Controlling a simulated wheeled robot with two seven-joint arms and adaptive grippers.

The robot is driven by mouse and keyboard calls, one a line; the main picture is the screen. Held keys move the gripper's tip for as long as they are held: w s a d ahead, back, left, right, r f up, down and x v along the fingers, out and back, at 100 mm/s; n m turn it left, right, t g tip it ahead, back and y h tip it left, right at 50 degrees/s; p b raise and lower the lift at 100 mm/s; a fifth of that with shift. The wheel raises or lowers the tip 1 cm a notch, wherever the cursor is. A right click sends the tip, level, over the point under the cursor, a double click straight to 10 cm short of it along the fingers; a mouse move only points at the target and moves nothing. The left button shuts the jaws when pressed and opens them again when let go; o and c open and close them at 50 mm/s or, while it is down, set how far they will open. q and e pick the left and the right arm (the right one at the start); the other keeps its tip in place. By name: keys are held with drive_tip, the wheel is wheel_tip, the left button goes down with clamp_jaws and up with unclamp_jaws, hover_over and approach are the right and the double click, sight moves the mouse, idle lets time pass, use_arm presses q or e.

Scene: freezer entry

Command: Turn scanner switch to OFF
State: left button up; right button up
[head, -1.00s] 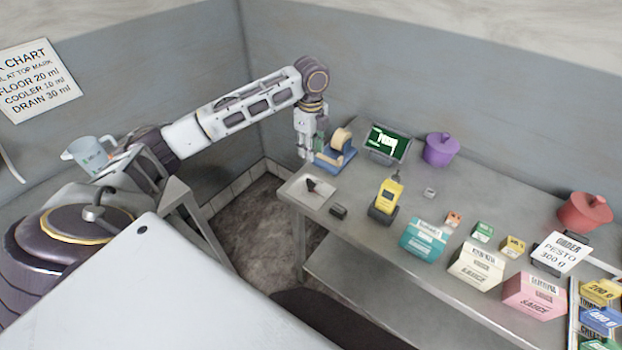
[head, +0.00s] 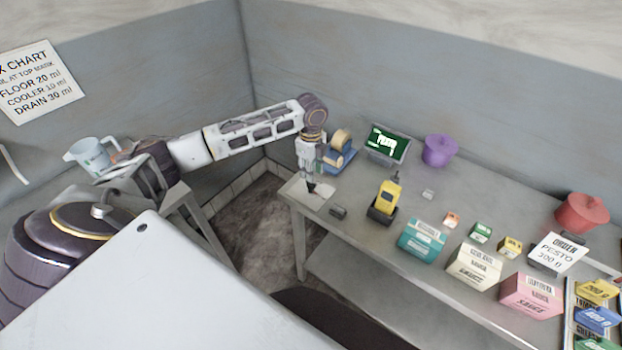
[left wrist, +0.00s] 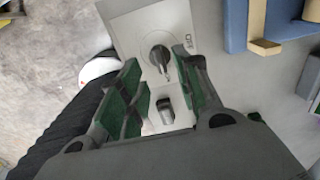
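The scanner switch is a pale plate (head: 303,194) with a small dark knob (head: 312,187), lying on the near left end of the steel table. My left gripper (head: 309,180) points down just over it. In the left wrist view the gripper (left wrist: 160,84) is open, its green-padded fingers apart. The round grey knob (left wrist: 160,54) shows on the plate (left wrist: 135,28) beyond and between the fingertips, its pointer toward the bottom of the picture. Contact cannot be told. My right gripper is not in view.
A blue tape dispenser (head: 338,155) stands close behind the left gripper. Several boxes stand right.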

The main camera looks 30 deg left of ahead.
sight(312, 187)
use_arm(q)
drive_tip(key=shift+f+p, duration=0.35)
drive_tip(key=shift+f, duration=2.15)
clamp_jaws()
